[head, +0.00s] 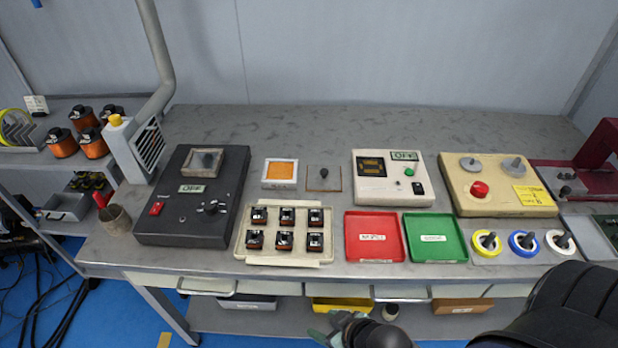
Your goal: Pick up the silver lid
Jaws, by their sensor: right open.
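The silver lid (323,179) is a flat square plate with a dark knob in its middle. It lies flat on the grey workbench, just right of a small white square box (266,184) with an orange inside, and apart from it. My right gripper (332,326) is at the bottom edge of the head view, below the bench's front edge and well away from the lid. It is open, and only part of it shows. My left gripper is not in view.
Around the lid are a black machine (184,226), a tray of several small coils (325,262), red (371,222) and green (431,222) trays, and a white control box (395,197). The bench behind the lid is clear. Open drawers hang below the front edge.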

